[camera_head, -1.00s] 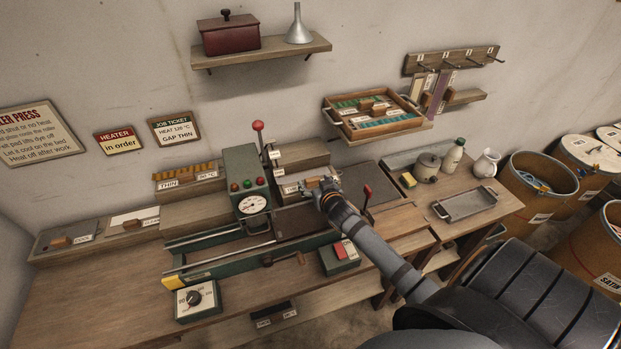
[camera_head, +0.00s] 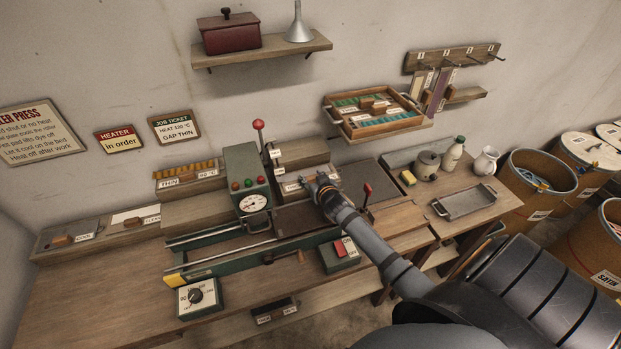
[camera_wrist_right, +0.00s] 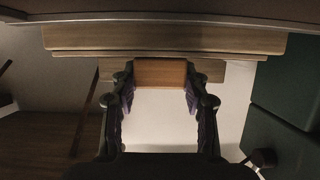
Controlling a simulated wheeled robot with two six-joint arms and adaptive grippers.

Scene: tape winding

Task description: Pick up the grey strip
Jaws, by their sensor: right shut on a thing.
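My right gripper (camera_head: 321,186) is at the stepped wooden stand (camera_head: 303,153) behind the press, just right of a white label (camera_head: 290,188). In the right wrist view my right gripper (camera_wrist_right: 160,88) has its two fingers on either side of an orange-brown wooden block (camera_wrist_right: 160,72) and is shut on it. I cannot tell whether this block belongs to the grey strip. A pale area shows between and beside the fingers, and I cannot tell what it is. My left gripper is not in view.
The green press (camera_head: 243,170) with its gauge stands left of my right gripper. A wooden tray (camera_head: 378,127) sits on the wall shelf above. A metal tray (camera_head: 464,203) lies on the right bench.

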